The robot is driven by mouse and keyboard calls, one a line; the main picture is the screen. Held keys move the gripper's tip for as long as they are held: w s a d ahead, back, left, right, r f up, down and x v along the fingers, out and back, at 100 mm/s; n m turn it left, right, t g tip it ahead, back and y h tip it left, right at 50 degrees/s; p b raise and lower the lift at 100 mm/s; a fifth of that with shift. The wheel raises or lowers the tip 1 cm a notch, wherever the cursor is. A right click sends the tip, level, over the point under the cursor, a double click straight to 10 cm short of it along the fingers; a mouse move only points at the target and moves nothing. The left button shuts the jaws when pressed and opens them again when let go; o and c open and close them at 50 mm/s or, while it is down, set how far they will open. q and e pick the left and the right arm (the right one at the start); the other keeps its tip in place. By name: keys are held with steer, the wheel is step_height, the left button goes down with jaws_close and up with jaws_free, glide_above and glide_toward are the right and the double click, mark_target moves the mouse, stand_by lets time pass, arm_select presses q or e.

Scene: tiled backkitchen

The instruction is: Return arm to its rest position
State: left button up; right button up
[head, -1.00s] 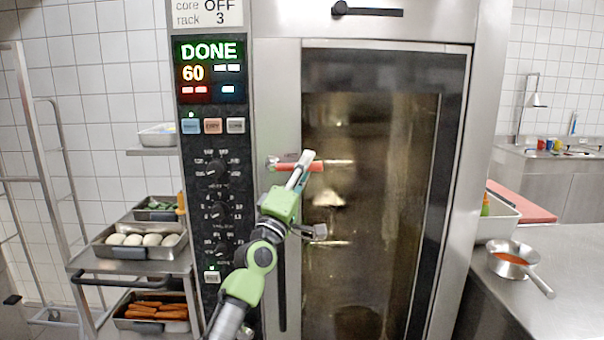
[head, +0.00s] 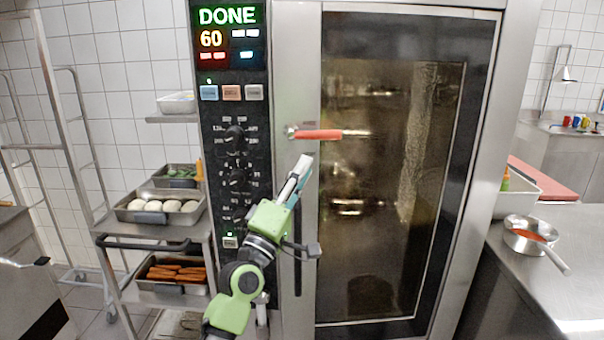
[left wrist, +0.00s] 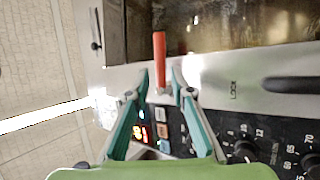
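My left gripper (head: 303,166) is in front of the oven's left door edge, just below the red door handle (head: 318,134). In the left wrist view its two fingers (left wrist: 160,84) stand apart with nothing held between them. My right gripper is in neither view.
The oven panel (head: 235,115) reads DONE and 60. On the left, a rack cart holds a tray of white dough balls (head: 172,206) and a tray of carrots (head: 176,273). A steel counter (head: 520,290) with a pan (head: 531,232) is on the right.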

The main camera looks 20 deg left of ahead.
arm_select(q)
steer(key=shift+f, duration=0.1)
steer(key=w+f+m+g+y, duration=0.25)
steer(key=f+g, duration=0.25)
steer(key=f, duration=2.1)
steer(key=s+f+m+g, duration=0.25)
steer(key=s+f, duration=0.35)
steer(key=f, duration=0.7)
steer(key=s+f+m+g, duration=0.1)
steer(key=s+f+g, duration=0.35)
steer(key=f, duration=0.85)
steer(key=s+f+m+g, duration=0.1)
steer(key=s+f+m, duration=0.1)
steer(key=s+f, duration=0.75)
steer(key=s+f+m+g, duration=0.2)
steer(key=s+f+g, duration=0.2)
steer(key=s+f, duration=0.95)
steer(key=s+f+m+g+y, duration=0.1)
steer(key=s+f, duration=0.5)
steer(key=s, duration=0.9)
steer(key=s+a+f+m+g, duration=0.1)
steer(key=s+f+m+g, duration=0.3)
steer(key=s, duration=1)
steer(key=shift+s+a+f+g+y, duration=0.15)
steer(key=shift+s+f+g+y, duration=0.2)
steer(key=shift+f, duration=0.6)
